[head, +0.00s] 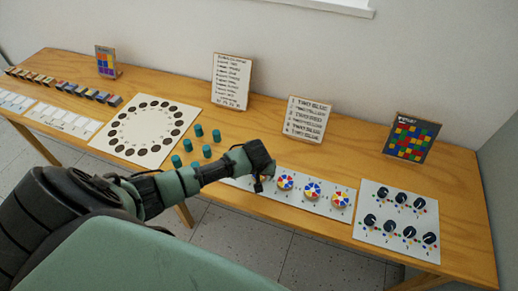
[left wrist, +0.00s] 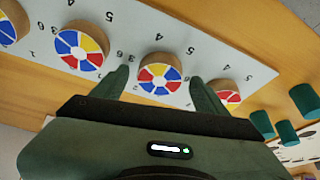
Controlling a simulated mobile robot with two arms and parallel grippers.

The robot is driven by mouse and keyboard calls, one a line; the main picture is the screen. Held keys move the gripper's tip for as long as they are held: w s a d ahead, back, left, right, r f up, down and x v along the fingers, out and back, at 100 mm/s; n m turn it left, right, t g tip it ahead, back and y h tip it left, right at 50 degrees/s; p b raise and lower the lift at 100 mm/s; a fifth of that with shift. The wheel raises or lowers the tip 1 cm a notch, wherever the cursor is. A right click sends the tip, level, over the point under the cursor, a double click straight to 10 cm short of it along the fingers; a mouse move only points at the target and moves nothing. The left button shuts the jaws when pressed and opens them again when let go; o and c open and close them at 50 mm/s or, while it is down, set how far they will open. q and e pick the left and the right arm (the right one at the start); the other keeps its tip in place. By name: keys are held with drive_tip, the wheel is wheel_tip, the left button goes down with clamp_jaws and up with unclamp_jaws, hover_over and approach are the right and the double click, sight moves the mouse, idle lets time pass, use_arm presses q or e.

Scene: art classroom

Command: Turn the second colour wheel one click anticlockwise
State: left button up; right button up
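A white strip (head: 328,210) on the table bears a row of colour wheels with blue, red, yellow and white sectors and numbers around them. Counting from the left in the head view, the second wheel (head: 285,182) is just right of my left gripper (head: 259,184), which hides the first wheel. In the left wrist view, the second wheel (left wrist: 160,75) shows between the fingertips of my open left gripper (left wrist: 159,82); contact cannot be told. The first wheel (left wrist: 228,93) is partly hidden by a finger. The third wheel (left wrist: 81,47) and fourth wheel (left wrist: 10,24) are clear. My right gripper is not in view.
Teal pegs (head: 206,151) stand left of the strip, beside a white board with a ring of dark holes (head: 145,128). A panel of black dials (head: 395,217) lies to the right. Upright cards (head: 309,119) stand along the wall behind.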

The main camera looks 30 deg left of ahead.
use_arm(q)
drive_tip(key=v, duration=0.7)
drive_tip(key=shift+s+r+b, duration=0.15)
drive_tip(key=shift+r+b, duration=0.15)
drive_tip(key=shift+r, duration=0.05)
drive_tip(key=shift+d, duration=0.15)
